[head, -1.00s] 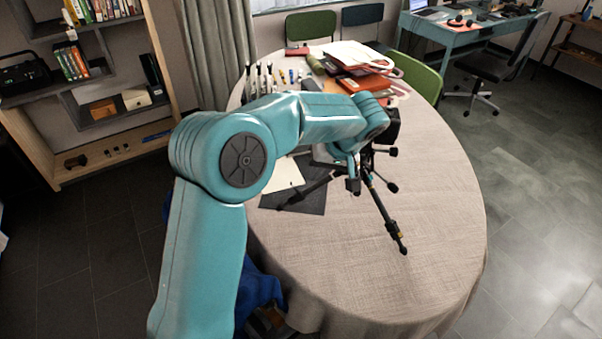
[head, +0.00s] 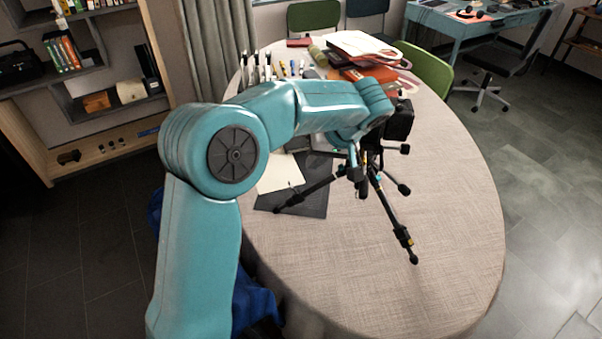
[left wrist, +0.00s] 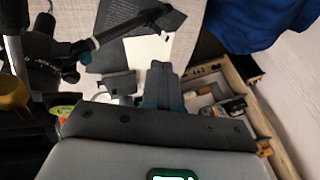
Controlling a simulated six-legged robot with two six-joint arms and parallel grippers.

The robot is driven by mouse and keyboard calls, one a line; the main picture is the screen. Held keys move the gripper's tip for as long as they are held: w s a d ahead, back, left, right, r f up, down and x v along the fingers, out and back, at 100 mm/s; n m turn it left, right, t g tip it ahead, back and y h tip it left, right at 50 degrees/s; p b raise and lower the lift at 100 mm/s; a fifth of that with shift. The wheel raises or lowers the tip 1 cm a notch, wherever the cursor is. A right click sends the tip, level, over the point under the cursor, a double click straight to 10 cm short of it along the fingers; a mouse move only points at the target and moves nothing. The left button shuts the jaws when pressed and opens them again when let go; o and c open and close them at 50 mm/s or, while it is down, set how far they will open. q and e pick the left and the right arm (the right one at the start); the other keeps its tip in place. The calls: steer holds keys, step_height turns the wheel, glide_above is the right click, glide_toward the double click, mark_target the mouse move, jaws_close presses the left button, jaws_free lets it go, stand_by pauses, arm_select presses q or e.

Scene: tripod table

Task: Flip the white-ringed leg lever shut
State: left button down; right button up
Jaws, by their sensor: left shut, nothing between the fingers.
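A black tripod (head: 397,232) stands on the round table with its legs splayed and a black camera-like head on top. A leg also shows in the left wrist view (left wrist: 125,28), at upper left, running to a dark joint with a teal mark. I cannot make out a white ring on any leg lever; the levers are too small or hidden. My left gripper (head: 359,184) is beside the tripod's upper legs, pointing down, shut and empty; I cannot tell whether it touches them. Its shut fingers show in the left wrist view (left wrist: 163,82). My right gripper is not in view.
The table (head: 440,230) has a bare cloth at front and right. A dark mat (head: 312,204) and pale paper (head: 278,176) lie under the left tripod leg. Books and folders (head: 365,48) stack at the back. A green chair (head: 427,70) stands behind right.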

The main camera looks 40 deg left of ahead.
arm_select(q)
glide_above(297, 194)
steer(key=f, duration=0.8)
steer(key=shift+w+d+f, duration=0.1)
steer(key=shift+d, duration=0.15)
steer(key=shift+a+f, duration=0.15)
steer(key=shift+f, duration=0.05)
steer(key=shift+a+t+b, duration=0.1)
steer(key=shift+t+b, duration=0.2)
steer(key=shift+b, duration=0.15)
steer(key=shift+h, duration=0.3)
